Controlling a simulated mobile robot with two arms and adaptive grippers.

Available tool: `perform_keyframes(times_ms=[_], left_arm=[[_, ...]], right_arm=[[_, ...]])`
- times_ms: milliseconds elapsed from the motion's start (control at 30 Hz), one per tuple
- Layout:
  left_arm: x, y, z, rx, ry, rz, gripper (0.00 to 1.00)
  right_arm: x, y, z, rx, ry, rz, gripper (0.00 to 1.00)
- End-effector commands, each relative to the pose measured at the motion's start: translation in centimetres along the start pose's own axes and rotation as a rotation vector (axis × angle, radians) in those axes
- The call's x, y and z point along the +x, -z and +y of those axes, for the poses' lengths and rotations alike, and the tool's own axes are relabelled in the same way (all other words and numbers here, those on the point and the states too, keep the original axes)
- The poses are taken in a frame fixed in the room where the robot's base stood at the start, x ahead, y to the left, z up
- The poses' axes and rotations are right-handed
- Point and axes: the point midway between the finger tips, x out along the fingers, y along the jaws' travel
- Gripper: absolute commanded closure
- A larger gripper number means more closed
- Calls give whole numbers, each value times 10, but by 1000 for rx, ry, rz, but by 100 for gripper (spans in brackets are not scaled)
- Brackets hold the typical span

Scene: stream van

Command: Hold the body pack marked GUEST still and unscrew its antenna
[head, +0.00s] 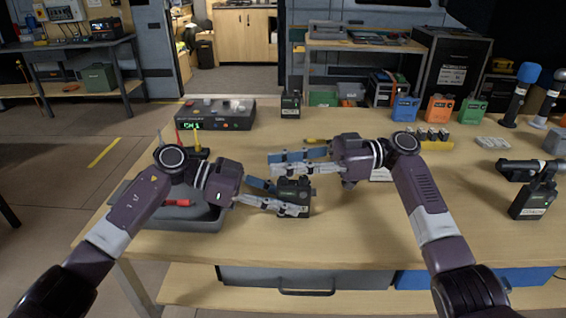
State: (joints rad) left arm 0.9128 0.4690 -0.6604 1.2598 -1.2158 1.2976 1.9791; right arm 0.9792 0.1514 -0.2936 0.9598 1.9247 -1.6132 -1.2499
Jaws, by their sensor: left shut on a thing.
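A small black body pack (294,187) stands at the front middle of the table in the head view. My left gripper (290,200) comes in from the left and is shut on it, its fingers covering part of the pack. The marking on this pack is too small to read. My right gripper (271,164) is just above and behind the pack, pointing left. Its fingers are apart with nothing seen between them. The antenna of the held pack cannot be made out.
Another black pack (291,104) stands at the back, beside a control box (216,114) with a green display. A grey tray (150,213) lies on the left. Blue, orange and green packs (438,109) stand at the back right. A dark device (533,201) stands at the right.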

Motion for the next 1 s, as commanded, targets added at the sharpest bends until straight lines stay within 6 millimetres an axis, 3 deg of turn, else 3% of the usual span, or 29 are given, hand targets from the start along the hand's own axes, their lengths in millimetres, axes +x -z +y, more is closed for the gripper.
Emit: perform_keyframes(times_ms=[433,1000], left_arm=[[0,0,0,0,1,0,100],[0,0,0,0,1,0,100]], right_arm=[[0,-1,0,0,-214,-2,81],[0,-1,-1,-1,-315,-3,81]])
